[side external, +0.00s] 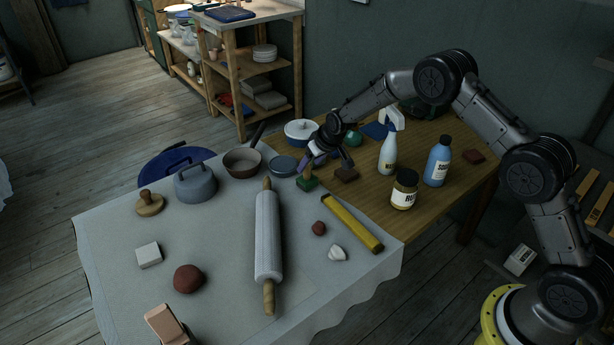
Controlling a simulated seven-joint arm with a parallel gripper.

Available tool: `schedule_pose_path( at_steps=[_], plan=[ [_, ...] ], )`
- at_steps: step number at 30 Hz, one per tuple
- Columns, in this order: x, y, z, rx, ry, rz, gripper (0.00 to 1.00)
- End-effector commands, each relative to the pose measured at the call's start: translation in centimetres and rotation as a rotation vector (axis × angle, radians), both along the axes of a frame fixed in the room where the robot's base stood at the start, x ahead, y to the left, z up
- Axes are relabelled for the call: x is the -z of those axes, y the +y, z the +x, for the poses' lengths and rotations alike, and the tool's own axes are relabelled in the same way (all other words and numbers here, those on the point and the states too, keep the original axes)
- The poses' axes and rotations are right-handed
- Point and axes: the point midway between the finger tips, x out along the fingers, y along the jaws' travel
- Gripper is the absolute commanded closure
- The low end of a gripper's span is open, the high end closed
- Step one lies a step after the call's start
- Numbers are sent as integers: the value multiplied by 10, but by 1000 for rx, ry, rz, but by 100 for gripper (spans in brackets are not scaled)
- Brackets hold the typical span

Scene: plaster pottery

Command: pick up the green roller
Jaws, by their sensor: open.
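A small dark green piece (307,183) with a paler top lies on the table just below my gripper. It is the nearest green thing to the jaws, but its shape is too small to tell as a roller. My gripper (329,166) is open and points down above the table, with its left finger close over the green piece. I cannot tell whether they touch. A brown block (346,174) sits under the right finger. A green round thing (354,139) lies behind the gripper, partly hidden. A large white rolling pin (267,240) with wooden handles lies on the cloth.
A yellow bar (351,223), a dark red lump (319,228) and a white lump (337,253) lie in front. A jar (404,188), white bottle (388,155) and blue bottle (437,162) stand right.

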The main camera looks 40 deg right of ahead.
Motion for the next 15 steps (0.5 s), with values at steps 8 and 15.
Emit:
schedule_pose_path(
  at_steps=[8, 15],
  plan=[
    [34, 0, 16, 0, 1, -1, 35],
    [39, 0, 20, 0, -1, -1, 35]
  ],
)
